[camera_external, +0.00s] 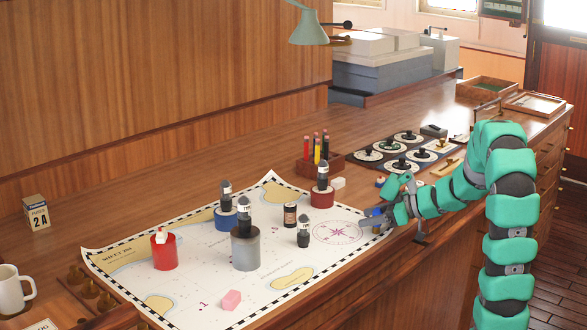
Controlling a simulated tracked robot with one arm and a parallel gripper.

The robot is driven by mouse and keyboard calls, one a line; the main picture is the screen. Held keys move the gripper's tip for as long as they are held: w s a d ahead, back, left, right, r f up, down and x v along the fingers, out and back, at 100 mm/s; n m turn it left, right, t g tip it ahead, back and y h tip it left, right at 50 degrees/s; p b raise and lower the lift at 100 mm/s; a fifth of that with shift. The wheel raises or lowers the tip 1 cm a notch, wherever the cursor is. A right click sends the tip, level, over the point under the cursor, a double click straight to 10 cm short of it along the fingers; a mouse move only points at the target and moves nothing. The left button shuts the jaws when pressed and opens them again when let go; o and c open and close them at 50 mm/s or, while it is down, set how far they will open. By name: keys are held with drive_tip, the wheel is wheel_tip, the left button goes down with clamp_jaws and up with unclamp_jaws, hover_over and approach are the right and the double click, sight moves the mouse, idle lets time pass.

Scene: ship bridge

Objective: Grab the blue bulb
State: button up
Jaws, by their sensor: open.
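A dark bulb-shaped piece (226,192) with a pale band stands upright on a blue round base (226,218) on the chart. It is the blue-based one of several similar pieces; I cannot tell whether the bulb itself is blue. My gripper (372,219) is open at the chart's right edge, well to the right of the blue-based piece and apart from it. A small yellow and blue thing near the jaws is partly hidden by my gripper, and I cannot tell what it is.
Similar bulbs stand on a grey cylinder (245,252), a red base (321,199) and the chart (303,237). A small dark jar (290,217), red cup (165,253) and pink block (231,300) share the chart (190,295). A pencil holder (312,166) stands behind.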

drive_tip(key=c, duration=1)
drive_tip(key=shift+r, duration=0.15)
drive_tip(key=shift+c, duration=0.2)
drive_tip(key=shift+r+p, duration=0.65)
drive_tip(key=shift+r, duration=0.85)
drive_tip(key=shift+s+d+r, duration=0.1)
drive_tip(key=shift+s+r, duration=0.05)
drive_tip(key=shift+r, duration=0.15)
drive_tip(key=s+d+r+b, duration=0.1)
drive_tip(key=s+d+b, duration=0.3)
drive_tip(key=s, duration=1)
drive_tip(key=shift+s+d, duration=0.4)
drive_tip(key=shift+d, duration=0.25)
